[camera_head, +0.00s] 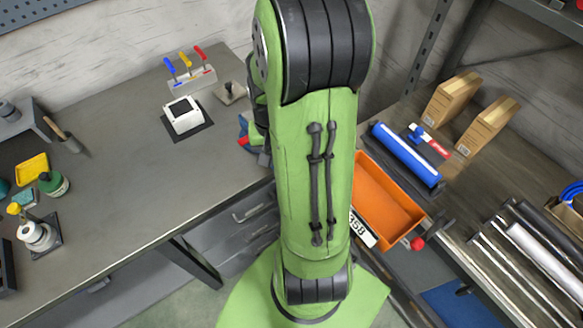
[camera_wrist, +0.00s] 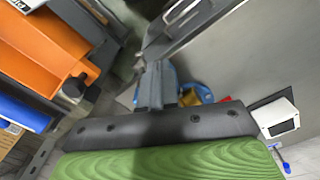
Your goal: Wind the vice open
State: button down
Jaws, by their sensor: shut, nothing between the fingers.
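No whole vice can be made out in either view. A blue and red item (camera_head: 243,130) shows partly behind my arm at the bench's right end in the head view. The wrist view shows a blue, yellow and red item (camera_wrist: 198,94) beside my fingers, partly hidden by them; I cannot tell whether it is part of the vice. My gripper (camera_wrist: 154,72) is shut and empty, its grey fingers together above the bench's edge area. Contact with the item cannot be told. In the head view my arm hides most of the gripper.
The grey bench (camera_head: 130,200) holds a white box-shaped device (camera_head: 184,116) and a rack of coloured-handled tools (camera_head: 190,78). An orange bin (camera_head: 383,200), a blue roll (camera_head: 405,153), cardboard boxes (camera_head: 452,98) and metal bars (camera_head: 530,265) lie right. The bench's middle is clear.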

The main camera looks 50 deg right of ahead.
jog(key=shift+f, duration=0.1)
dwell(0.3)
notch_tip(320, 180, down, 3)
jog(key=b, duration=0.3)
jog(key=shift+f, duration=0.15)
dwell(0.6)
jog(key=shift+s+d, duration=0.15)
jog(key=shift+d, duration=0.3)
jog(key=shift+d+r, duration=0.1)
jog(key=shift+r, duration=0.1)
jog(key=shift+s+d, duration=0.15)
jog(key=shift+d, duration=0.25)
